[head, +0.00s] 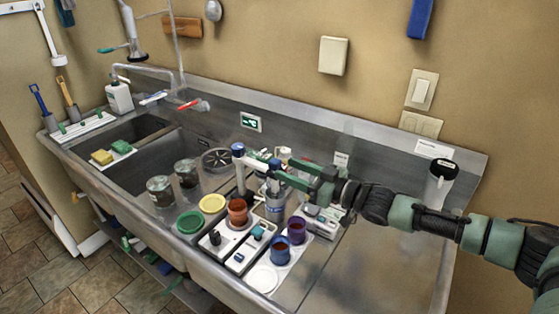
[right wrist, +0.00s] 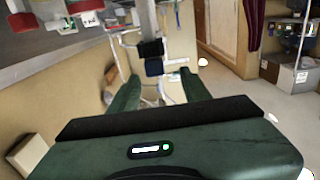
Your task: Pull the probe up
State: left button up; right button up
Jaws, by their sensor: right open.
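What looks like the probe (head: 240,179) is a grey upright shaft with a blue top, standing over an orange-brown cup (head: 237,211) in the head view. Its lower end is at the cup; how deep it sits cannot be told. My right gripper (head: 262,168) reaches in from the right, its green fingers open beside the upper part of the shaft. In the right wrist view, the open fingers (right wrist: 158,78) have a dark blue-black block (right wrist: 153,58) on a grey post showing beyond and between them. No contact is visible. My left gripper is not in view.
A purple cup (head: 296,231), a blue cup (head: 280,252), a green lid (head: 189,222) and a yellow lid (head: 212,203) crowd the counter nearby. The steel counter (head: 385,262) at right is clear.

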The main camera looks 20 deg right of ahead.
aim_at(279, 165)
jog(key=x, duration=0.3)
jog(key=shift+w+d+f+p, duration=0.1)
jog(key=shift+d+p, duration=0.1)
jog(key=shift+p, duration=0.1)
jog(key=shift+w+a+f, duration=0.15)
jog(key=shift+w+a, duration=0.15)
jog(key=shift+w, duration=0.3)
jog(key=shift+s, duration=0.1)
jog(key=c, duration=1)
grip_shut()
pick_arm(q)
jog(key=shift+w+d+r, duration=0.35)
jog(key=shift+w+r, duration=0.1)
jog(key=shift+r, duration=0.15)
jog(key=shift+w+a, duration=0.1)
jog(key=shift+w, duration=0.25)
